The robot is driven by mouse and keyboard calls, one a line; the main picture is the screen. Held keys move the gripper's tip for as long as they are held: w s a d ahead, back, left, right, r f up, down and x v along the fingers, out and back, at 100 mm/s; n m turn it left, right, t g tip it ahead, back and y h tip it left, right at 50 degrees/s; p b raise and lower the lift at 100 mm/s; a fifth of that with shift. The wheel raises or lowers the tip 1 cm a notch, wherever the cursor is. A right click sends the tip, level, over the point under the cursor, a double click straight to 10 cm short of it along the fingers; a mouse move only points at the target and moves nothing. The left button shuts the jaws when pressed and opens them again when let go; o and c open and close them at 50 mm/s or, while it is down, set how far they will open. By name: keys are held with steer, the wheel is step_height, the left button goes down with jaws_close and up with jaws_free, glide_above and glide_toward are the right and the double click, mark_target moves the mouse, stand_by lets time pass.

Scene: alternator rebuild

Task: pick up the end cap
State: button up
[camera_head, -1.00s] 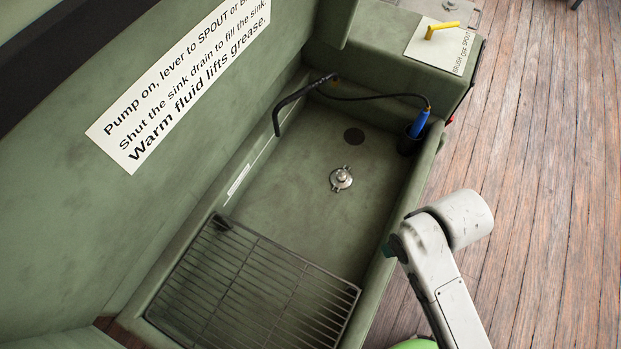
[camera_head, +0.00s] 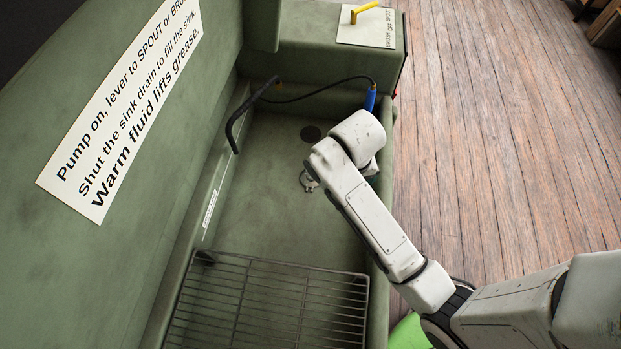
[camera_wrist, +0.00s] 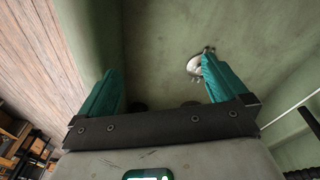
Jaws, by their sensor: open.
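The end cap (camera_head: 308,184) is a small silvery metal piece with lugs, lying on the floor of the green sink (camera_head: 285,215). In the head view my arm partly covers it. In the wrist view the end cap (camera_wrist: 194,66) shows beside the tip of the right teal finger, which overlaps its edge in the picture. I cannot tell whether they touch. My gripper (camera_wrist: 158,66) is open, with nothing between its fingers. In the head view the fingers are hidden behind my arm.
A wire rack (camera_head: 268,303) covers the sink's near end. A black spout (camera_head: 236,115) reaches over the left wall. A blue-handled brush (camera_head: 370,98) with a hose stands at the far right corner. A dark round drain (camera_head: 310,133) lies beyond the cap.

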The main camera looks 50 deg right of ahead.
steer(key=w+d+f+m+b, duration=0.1)
steer(key=w+m+b, duration=0.1)
steer(key=w+m, duration=0.3)
steer(key=m+y+b, duration=0.1)
steer(key=m+b, duration=0.1)
steer(key=m, duration=0.2)
glide_above(311, 177)
steer(key=shift+g, duration=0.3)
steer(key=f, duration=0.7)
steer(key=f+p, duration=0.1)
steer(key=f, duration=0.2)
steer(key=shift+w+d+f, duration=0.15)
steer(key=shift+d+f, duration=0.1)
steer(key=shift+f, duration=0.15)
steer(key=shift+r, duration=0.1)
steer(key=c, duration=1.3)
